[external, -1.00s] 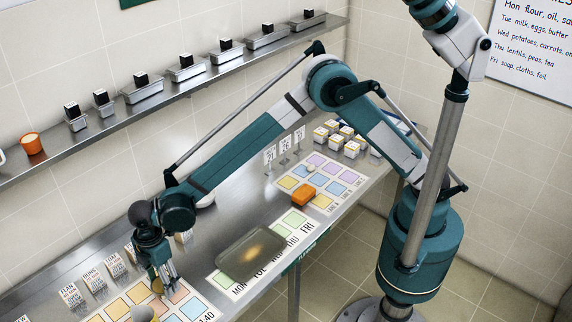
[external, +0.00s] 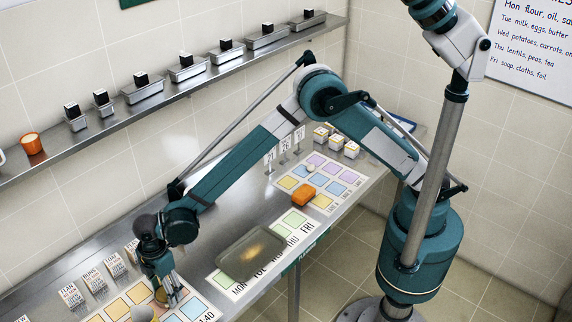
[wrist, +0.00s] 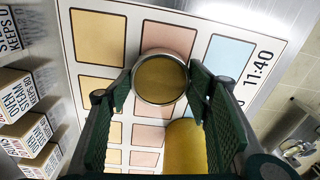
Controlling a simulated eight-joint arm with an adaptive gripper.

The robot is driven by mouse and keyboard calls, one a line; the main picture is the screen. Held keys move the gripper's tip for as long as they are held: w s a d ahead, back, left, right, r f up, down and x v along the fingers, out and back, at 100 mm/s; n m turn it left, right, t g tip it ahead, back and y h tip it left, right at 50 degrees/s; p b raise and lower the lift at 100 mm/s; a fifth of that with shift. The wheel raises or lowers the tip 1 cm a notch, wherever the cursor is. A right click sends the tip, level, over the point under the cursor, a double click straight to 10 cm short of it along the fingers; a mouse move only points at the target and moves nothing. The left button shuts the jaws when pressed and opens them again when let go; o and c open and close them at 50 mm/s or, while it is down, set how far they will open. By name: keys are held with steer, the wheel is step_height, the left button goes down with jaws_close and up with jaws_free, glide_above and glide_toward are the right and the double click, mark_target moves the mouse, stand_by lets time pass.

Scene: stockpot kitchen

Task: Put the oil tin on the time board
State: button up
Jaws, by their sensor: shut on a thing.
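A round tin with a gold-brown top and silvery rim (wrist: 160,78) is between my fingertips in the wrist view; no label shows, so I cannot confirm it is the oil tin. My gripper (wrist: 165,88) is shut on it. In the external view my gripper (external: 166,298) points down, low over the time board (external: 117,309), partly hiding the tin. The board has coloured cells and "11:40" in print; it also fills the wrist view (wrist: 232,52). I cannot tell whether the tin touches the board.
A yellow cylinder (wrist: 184,145) stands close beside the held tin. Small lettered blocks (wrist: 36,128) line the board's left side. A shelf (external: 160,92) runs along the wall.

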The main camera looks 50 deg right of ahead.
steer(key=shift+f, duration=0.15)
steer(key=o, duration=1)
steer(key=shift+r, duration=0.2)
steer(key=r, duration=1.2)
steer(key=shift+w+d, duration=0.25)
steer(key=shift+d, duration=0.1)
